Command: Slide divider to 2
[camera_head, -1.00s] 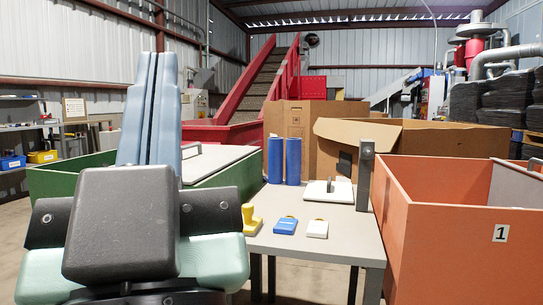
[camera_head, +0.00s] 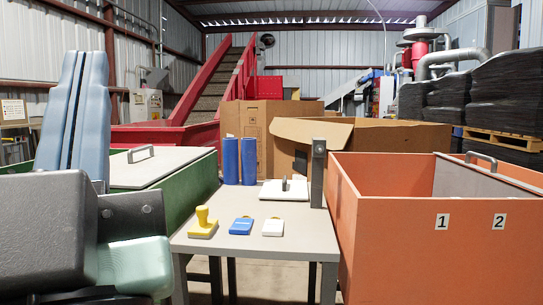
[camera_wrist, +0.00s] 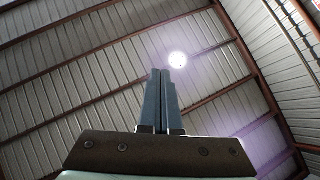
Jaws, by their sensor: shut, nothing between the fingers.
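The orange bin (camera_head: 400,235) stands at the right, with labels 1 (camera_head: 442,221) and 2 (camera_head: 499,221) on its front wall. A pale grey divider (camera_head: 455,180) with a grey handle (camera_head: 481,158) stands inside it. Its lower part is hidden by the front wall, and I cannot tell exactly which label it lines up with. My gripper (camera_head: 77,60) is at the far left, well away from the bin, with its blue-grey fingers pointing up. The fingers also show in the wrist view (camera_wrist: 163,75), shut and empty against the ceiling.
A grey table (camera_head: 250,245) stands between the bins, holding blue cylinders (camera_head: 239,160), a yellow stamp (camera_head: 203,223), small blue and white blocks and a white plate with a handle. A dark post (camera_head: 318,175) rises beside the orange bin. A green bin (camera_head: 190,195) stands left.

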